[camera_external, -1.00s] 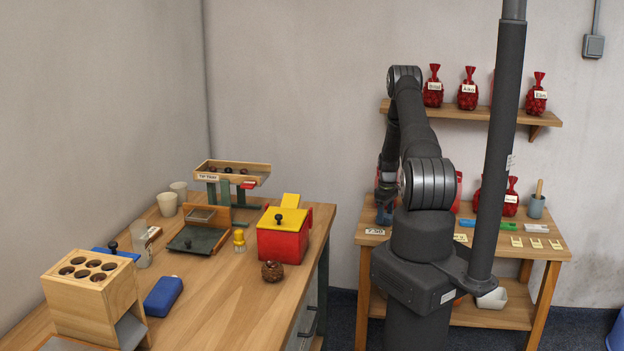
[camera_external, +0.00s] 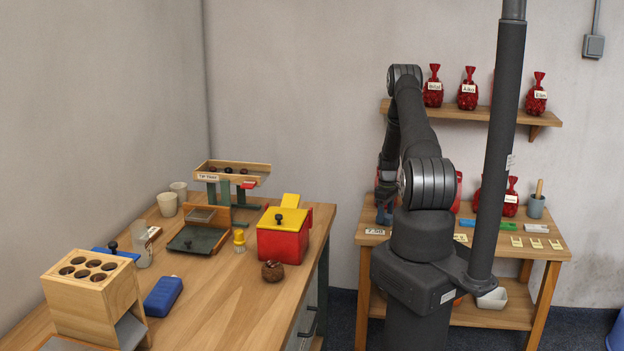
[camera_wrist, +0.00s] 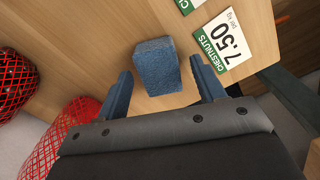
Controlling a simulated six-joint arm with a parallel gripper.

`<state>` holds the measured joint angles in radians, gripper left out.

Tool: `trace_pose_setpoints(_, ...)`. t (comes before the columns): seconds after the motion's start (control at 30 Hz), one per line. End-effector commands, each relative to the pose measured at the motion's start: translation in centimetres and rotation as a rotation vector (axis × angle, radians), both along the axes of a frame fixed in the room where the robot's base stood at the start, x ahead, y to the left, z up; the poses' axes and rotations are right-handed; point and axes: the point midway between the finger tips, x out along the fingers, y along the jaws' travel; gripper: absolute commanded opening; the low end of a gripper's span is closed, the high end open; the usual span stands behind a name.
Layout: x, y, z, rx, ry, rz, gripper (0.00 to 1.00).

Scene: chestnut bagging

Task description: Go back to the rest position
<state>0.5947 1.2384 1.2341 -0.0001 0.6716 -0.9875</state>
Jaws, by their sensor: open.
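My gripper (camera_wrist: 163,89) is open in the wrist view, with its two blue fingers apart and nothing held. A rough blue block (camera_wrist: 157,67) is on the wood between and just beyond the fingertips, with a gap on either side. In the external view my arm is bent over its base and reaches down at the left end of the side table (camera_external: 550,250).
A chestnut price card (camera_wrist: 222,42) lies right of the block. Red net bags (camera_wrist: 62,130) are close at left. More red bags (camera_external: 467,95) stand on the wall shelf (camera_external: 490,113). The workbench (camera_external: 215,285) at left holds a red box (camera_external: 281,242) and a wooden stand (camera_external: 80,300).

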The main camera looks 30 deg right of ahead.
Motion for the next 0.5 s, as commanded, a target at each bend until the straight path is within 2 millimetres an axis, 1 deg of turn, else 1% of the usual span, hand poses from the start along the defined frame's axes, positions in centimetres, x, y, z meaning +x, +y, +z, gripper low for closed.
trace_pose_setpoints(0.03,0.2,-0.1,1.3,-0.003,-0.005,0.0,0.63)
trace_pose_setpoints(0.37,0.2,-0.1,7.6,-0.003,-0.006,0.0,0.63)
trace_pose_setpoints(0.5,0.1,-0.1,10.4,-0.003,-0.006,0.0,0.63)
